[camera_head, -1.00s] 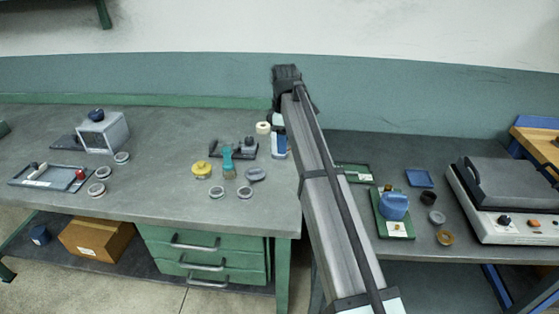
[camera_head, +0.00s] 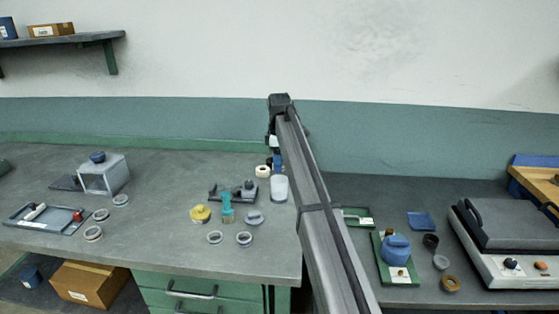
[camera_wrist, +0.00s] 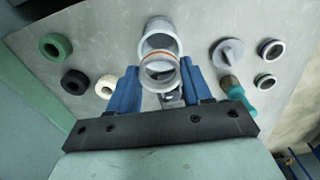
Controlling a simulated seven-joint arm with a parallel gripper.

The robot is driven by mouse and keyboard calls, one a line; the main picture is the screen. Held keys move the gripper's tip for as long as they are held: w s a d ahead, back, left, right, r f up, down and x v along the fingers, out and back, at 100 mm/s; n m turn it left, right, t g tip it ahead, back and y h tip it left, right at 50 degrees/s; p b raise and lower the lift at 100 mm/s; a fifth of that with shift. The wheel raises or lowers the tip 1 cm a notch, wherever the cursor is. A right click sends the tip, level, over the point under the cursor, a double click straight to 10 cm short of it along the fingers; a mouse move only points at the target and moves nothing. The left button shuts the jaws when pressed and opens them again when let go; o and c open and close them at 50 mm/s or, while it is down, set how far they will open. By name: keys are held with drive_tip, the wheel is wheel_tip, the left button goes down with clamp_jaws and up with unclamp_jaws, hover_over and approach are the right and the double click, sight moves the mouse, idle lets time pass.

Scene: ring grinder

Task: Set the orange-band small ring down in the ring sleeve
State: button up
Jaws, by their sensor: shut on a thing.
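The orange-band small ring (camera_wrist: 160,70) is pale grey with an orange line and sits between the two blue fingers of my gripper (camera_wrist: 161,82). My gripper is shut on it. The ring sleeve (camera_wrist: 157,27) is a pale grey open cylinder just beyond the ring, which overlaps its near part in the wrist view. I cannot tell whether the ring is above the sleeve's mouth or partly in it. In the head view the sleeve (camera_head: 279,188) stands upright near the bench's right end, with blue of my gripper (camera_head: 277,160) just behind and above it. The ring is not discernible there.
A grey knobbed disc (camera_wrist: 227,52), a teal brush (camera_wrist: 236,94) and two small rings (camera_wrist: 270,50) lie right. A grey box (camera_head: 104,175) stands farther left.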

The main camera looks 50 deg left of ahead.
drive_tip(key=shift+f, duration=2)
drive_tip(key=o, duration=1.2)
drive_tip(key=shift+c, duration=0.2)
wheel_tip(320, 180, up, 14)
drive_tip(key=shift+f, duration=0.1)
